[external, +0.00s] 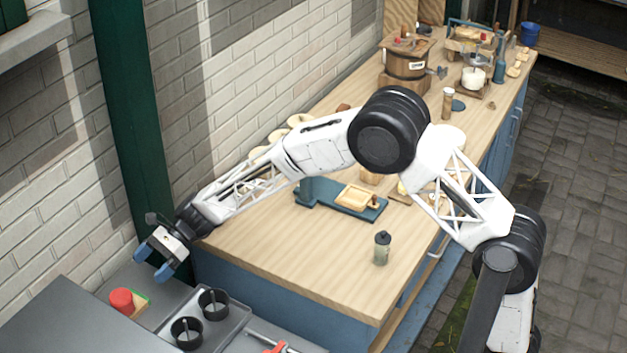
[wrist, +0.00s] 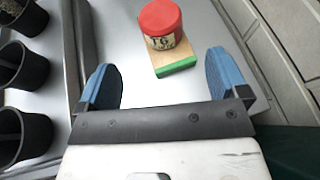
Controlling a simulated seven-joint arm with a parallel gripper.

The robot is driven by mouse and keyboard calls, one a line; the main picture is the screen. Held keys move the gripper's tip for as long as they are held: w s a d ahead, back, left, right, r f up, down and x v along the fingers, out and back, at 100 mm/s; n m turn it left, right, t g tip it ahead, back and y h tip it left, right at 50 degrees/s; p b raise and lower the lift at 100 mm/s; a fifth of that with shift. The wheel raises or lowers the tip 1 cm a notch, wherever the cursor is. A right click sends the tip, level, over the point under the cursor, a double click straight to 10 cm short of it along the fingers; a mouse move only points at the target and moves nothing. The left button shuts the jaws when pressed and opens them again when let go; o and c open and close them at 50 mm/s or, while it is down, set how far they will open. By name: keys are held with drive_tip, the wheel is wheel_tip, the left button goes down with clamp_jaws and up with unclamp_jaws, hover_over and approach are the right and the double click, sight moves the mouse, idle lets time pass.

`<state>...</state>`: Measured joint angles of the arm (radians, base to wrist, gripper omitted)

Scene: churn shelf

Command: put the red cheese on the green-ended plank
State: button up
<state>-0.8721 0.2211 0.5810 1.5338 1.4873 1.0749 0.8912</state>
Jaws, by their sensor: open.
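The red cheese (external: 121,300) is a short red cylinder with a pale label band. In the wrist view the red cheese (wrist: 160,22) sits upright on the green-ended plank (wrist: 177,62), a small light wooden board whose green end faces my gripper. The plank (external: 140,303) also shows in the external view, on the grey surface at the lower left. My gripper (external: 153,261) has blue fingers and is open and empty, above and behind the cheese in the external view. In the wrist view the fingers of my gripper (wrist: 163,80) are spread apart, with the plank's green end beyond them.
Black cups (external: 213,303) stand in a grey tray beside the plank. A wooden bench (external: 290,265) holds a green bottle (external: 382,248), a blue board and a wooden churn (external: 405,65). A dark green post (external: 140,130) rises behind my gripper.

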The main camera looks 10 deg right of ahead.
idle(0.9)
drive_tip(key=w+d+r+n+t+h, duration=0.15)
drive_tip(key=d+r, duration=0.25)
drive_tip(key=d, duration=0.5)
drive_tip(key=w+d+r+n+t, duration=0.15)
drive_tip(key=d+r, duration=0.25)
drive_tip(key=d, duration=0.6)
drive_tip(key=w+d+r+n+h, duration=0.1)
drive_tip(key=w+d+r, duration=0.25)
drive_tip(key=d, duration=0.55)
drive_tip(key=s+d+r+n+t+h, duration=0.1)
drive_tip(key=s+d+r+n+t, duration=0.1)
drive_tip(key=d, duration=0.9)
drive_tip(key=s+d+r+n+t+h, duration=0.1)
drive_tip(key=s+d+r+h, duration=0.15)
drive_tip(key=d, duration=0.95)
drive_tip(key=s+d+n+t+h, duration=0.2)
drive_tip(key=s+d+h, duration=0.1)
drive_tip(key=s+d, duration=0.6)
drive_tip(key=s+d+n+t+h, duration=0.1)
drive_tip(key=s+d, duration=0.7)
drive_tip(key=d, duration=1)
drive_tip(key=shift+s+d+f+n+t+h, duration=0.15)
drive_tip(key=shift+s+f+n+t+h, duration=0.25)
drive_tip(key=shift+n+h, duration=0.4)
